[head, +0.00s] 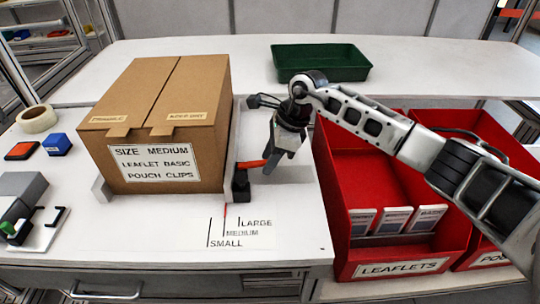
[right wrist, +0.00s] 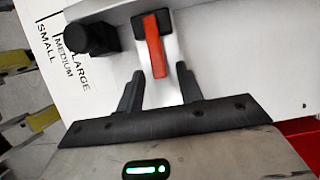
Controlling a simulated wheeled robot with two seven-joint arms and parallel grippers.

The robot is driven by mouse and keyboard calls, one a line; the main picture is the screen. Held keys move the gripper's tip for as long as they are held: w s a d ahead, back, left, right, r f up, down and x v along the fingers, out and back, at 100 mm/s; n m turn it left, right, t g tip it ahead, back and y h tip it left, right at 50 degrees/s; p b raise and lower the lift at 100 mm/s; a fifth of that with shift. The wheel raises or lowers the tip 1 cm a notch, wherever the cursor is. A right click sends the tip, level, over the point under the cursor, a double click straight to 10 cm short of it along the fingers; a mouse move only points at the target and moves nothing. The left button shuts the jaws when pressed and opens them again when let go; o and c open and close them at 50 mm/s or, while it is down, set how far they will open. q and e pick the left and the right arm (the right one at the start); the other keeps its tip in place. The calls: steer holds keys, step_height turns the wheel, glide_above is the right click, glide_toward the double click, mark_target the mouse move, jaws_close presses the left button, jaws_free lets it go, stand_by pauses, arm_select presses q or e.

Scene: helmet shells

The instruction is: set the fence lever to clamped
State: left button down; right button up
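The fence lever (head: 251,164) is a short red bar by a black block (head: 241,186), at the right side of the large cardboard box (head: 165,110). It points right in the head view. In the right wrist view the red lever (right wrist: 153,45) lies just ahead of the fingers, in line with the gap. My right gripper (head: 274,160) is over the lever's free end; in the wrist view its two black fingers (right wrist: 159,85) are apart with nothing gripped. Contact with the lever cannot be told. My left gripper is not in view.
A size scale (head: 240,232) reading small, medium, large is on the table in front. Red leaflet bins (head: 340,200) stand at right, a green tray (head: 320,62) behind. A tape roll (head: 37,119), blue block (head: 57,144) and grey device (head: 22,190) are at left.

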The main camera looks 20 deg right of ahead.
jaws_close()
steer(key=f+y+b, duration=0.1)
steer(key=b, duration=0.1)
steer(key=shift+d+f+b, duration=0.15)
steer(key=shift+f+b, duration=0.05)
steer(key=shift+b, duration=0.2)
steer(key=shift+f+y+b, duration=0.1)
steer(key=shift+y+b, duration=0.2)
steer(key=shift+b, duration=0.25)
steer(key=shift+t+b, duration=0.3)
steer(key=shift+r+y, duration=0.2)
steer(key=shift+y, duration=0.1)
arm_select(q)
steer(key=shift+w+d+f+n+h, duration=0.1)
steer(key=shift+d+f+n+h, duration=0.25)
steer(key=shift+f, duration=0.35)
arm_select(e)
jaws_free()
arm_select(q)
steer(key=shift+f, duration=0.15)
